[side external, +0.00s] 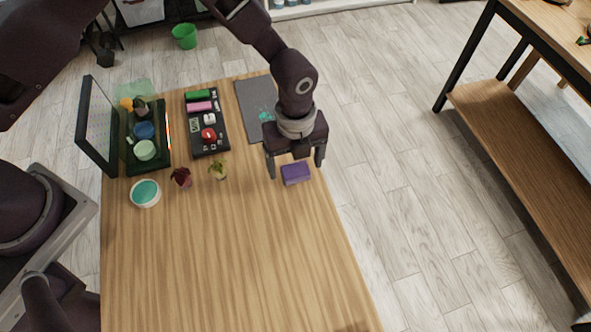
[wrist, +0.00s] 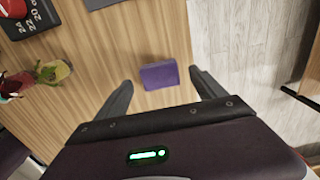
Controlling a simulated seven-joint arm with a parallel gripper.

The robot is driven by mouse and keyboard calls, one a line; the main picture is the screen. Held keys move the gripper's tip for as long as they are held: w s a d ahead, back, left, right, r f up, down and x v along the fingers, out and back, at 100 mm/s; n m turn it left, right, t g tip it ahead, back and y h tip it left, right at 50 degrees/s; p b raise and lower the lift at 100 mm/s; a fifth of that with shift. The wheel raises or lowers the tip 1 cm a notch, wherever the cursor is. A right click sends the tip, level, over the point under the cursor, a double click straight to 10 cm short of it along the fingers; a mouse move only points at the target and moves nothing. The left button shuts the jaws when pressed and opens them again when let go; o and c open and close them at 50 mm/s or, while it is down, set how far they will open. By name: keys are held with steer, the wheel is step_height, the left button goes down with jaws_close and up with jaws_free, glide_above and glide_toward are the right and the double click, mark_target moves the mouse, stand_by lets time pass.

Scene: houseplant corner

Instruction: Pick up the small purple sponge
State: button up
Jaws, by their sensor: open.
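The small purple sponge (side external: 296,174) lies flat on the wooden table near its right edge. It also shows in the wrist view (wrist: 159,75), ahead of and between my two fingers. My gripper (side external: 296,176) is open and empty, pointing down beside and over the sponge. In the side view one finger is left of the sponge and the other is at its upper right. In the wrist view the fingertips (wrist: 160,77) are apart, with a gap to the sponge on each side. I cannot tell the exact height of the fingertips above the table.
Left of my gripper stand a black tray (side external: 222,137) with small items, two small plants (side external: 218,171), a white bowl with teal contents (side external: 145,193) and an open dark case (side external: 131,160). A grey mat (side external: 250,98) lies behind. The front of the table (side external: 230,260) is clear.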

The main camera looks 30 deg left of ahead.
mark_target(295, 169)
steer(key=shift+f, duration=0.7)
steer(key=shift+c, duration=0.4)
steer(key=c, duration=1.4)
steer(key=shift+o, duration=0.2)
step_height(295, 169, up, 10)
